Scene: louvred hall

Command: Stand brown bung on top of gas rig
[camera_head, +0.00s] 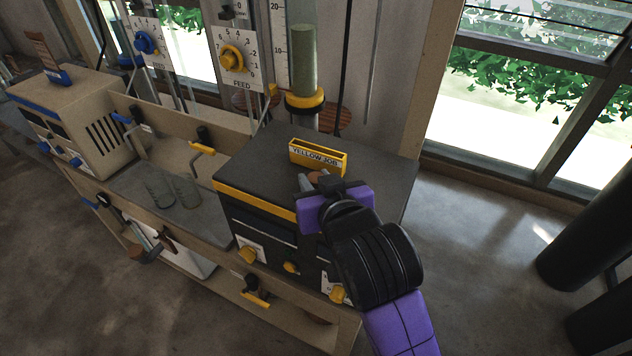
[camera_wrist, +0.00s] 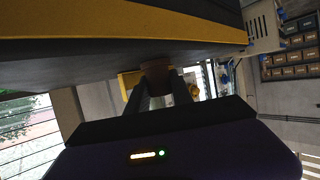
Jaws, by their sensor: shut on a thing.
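My gripper (camera_head: 312,182) is shut on the brown bung (camera_head: 319,176), which is mostly hidden by the fingers and wrist in the head view. In the wrist view the brown bung (camera_wrist: 156,72) shows between the two fingertips, close to a dark box edge with a yellow band. That box (camera_head: 265,150), dark with yellow trim and yellow knobs, looks like the gas rig; no label naming it is readable. The gripper is at its front top edge, just in front of the yellow holder. Whether the bung touches the top cannot be told.
A yellow holder marked YELLOW JOB (camera_head: 318,157) stands on the dark box. A beige box with blue trim (camera_head: 75,115) is at left. A green cylinder (camera_head: 303,60) rises behind. The dark top's left part is clear.

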